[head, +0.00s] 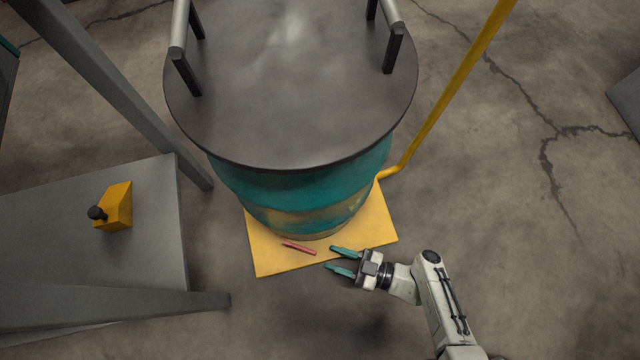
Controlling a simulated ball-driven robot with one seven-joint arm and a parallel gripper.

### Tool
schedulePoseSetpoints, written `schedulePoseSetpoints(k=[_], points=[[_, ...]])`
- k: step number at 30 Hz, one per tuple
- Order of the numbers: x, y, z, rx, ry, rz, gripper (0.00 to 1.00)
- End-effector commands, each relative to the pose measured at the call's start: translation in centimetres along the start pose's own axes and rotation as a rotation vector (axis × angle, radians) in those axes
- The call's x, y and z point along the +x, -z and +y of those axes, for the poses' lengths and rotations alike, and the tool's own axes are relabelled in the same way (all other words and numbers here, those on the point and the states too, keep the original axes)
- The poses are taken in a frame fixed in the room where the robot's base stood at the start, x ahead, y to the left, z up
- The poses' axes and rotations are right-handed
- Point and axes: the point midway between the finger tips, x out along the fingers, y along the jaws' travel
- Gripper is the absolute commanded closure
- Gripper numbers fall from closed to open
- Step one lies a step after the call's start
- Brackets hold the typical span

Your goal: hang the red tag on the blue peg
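A thin red strip, which looks like the red tag (299,248), lies on the yellow base plate below the drum, near the plate's front edge. My gripper (329,258) has teal fingers spread apart with nothing between them. It is just right of the red strip, its fingers pointing left toward it, with a small gap in the picture. I cannot tell its height above the plate. No blue peg can be made out in this view.
A teal drum (300,190) with a dark lid and two raised handles stands on the yellow plate (270,262). A yellow pole (450,90) rises at its right. A grey platform (150,250) at left holds a yellow block (119,207) with a black knob.

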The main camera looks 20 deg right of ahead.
Motion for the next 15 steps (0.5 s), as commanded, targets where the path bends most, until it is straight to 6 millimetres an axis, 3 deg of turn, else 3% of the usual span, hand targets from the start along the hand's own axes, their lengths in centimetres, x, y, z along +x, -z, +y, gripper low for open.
schedulePoseSetpoints(k=[6, 15], points=[[-2.1, 0.0, 0.0, 0.001, 0.000, 0.000, 0.62], [-2.4, 0.0, -0.2, 0.008, 0.021, -0.009, 0.62]])
